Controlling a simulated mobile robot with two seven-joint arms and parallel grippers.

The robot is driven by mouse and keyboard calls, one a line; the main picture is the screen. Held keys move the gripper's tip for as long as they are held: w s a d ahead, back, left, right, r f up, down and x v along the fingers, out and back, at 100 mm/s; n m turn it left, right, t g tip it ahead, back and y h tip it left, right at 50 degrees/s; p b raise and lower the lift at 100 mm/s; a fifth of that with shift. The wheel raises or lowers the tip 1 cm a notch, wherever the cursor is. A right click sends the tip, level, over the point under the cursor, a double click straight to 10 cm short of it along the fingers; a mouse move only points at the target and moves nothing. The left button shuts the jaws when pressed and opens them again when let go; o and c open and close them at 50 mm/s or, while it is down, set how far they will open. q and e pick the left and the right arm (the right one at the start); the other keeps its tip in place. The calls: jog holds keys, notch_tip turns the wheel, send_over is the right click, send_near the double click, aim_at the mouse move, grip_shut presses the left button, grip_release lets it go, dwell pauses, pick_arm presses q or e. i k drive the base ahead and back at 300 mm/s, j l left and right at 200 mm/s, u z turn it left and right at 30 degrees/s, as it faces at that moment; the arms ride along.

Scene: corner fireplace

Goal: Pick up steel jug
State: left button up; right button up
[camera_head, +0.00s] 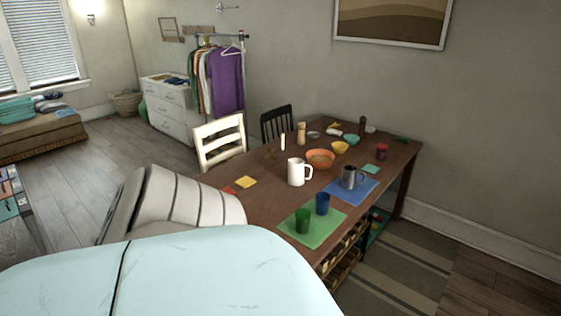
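The steel jug (349,177) is a grey metal vessel with a handle on its right side. It stands upright on a blue placemat (364,191) on the near right part of the wooden table (259,205). A white jug (295,172) stands to its left, and a blue cup (322,204) stands in front of it to the left. Neither of my grippers shows in the head view.
A green mat (327,232) with a green cup (302,220) lies at the near table edge. An orange bowl (320,158) is behind the jugs. Chairs, one white (219,141), stand along the far side. A striped rug (399,262) lies right of the table.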

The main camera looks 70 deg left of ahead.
aim_at(348, 181)
jog(key=u, duration=2.05)
